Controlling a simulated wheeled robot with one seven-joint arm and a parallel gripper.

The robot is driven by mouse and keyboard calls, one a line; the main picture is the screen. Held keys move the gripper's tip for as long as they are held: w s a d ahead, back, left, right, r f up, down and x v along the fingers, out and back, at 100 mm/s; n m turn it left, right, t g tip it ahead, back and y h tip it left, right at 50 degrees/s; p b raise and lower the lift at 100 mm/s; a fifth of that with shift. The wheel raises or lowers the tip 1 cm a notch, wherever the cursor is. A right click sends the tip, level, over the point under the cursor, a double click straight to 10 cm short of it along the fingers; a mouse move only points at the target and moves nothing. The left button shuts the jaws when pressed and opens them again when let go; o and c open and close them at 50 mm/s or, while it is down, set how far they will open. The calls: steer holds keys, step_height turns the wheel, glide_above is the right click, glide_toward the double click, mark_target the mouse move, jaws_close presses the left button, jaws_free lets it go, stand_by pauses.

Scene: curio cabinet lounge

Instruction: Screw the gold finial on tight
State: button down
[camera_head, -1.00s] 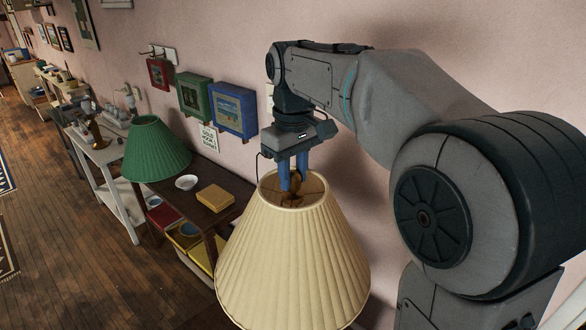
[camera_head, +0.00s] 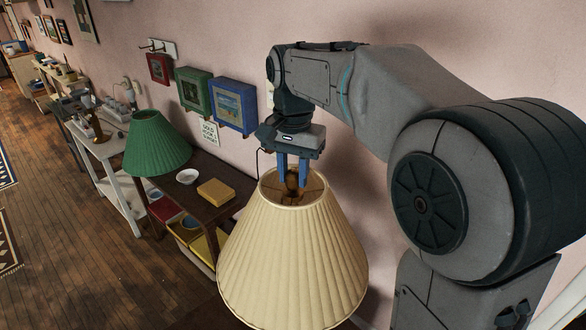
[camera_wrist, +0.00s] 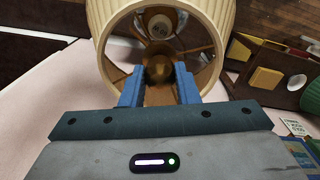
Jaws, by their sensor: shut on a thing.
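The gold finial (camera_wrist: 158,68) sits at the centre of the cream pleated lampshade (camera_head: 292,250), within its open top, where the spokes of the shade's ring meet. In the head view the finial (camera_head: 292,180) is partly hidden between the fingers. My gripper (camera_head: 293,184) points down into the shade's top, its two blue fingers shut on the finial from either side. The fingers also show in the wrist view (camera_wrist: 159,76). The thread under the finial is hidden.
A dark table (camera_head: 218,211) left of the shade bears a green lampshade (camera_head: 157,143), a white bowl (camera_head: 188,176) and a yellow box (camera_head: 216,192). Small framed pictures, such as the blue one (camera_head: 232,104), hang on the pink wall behind. Wooden floor lies open at left.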

steer(key=m, duration=0.4)
steer(key=shift+m, duration=0.3)
steer(key=c, duration=1.2)
jaws_free()
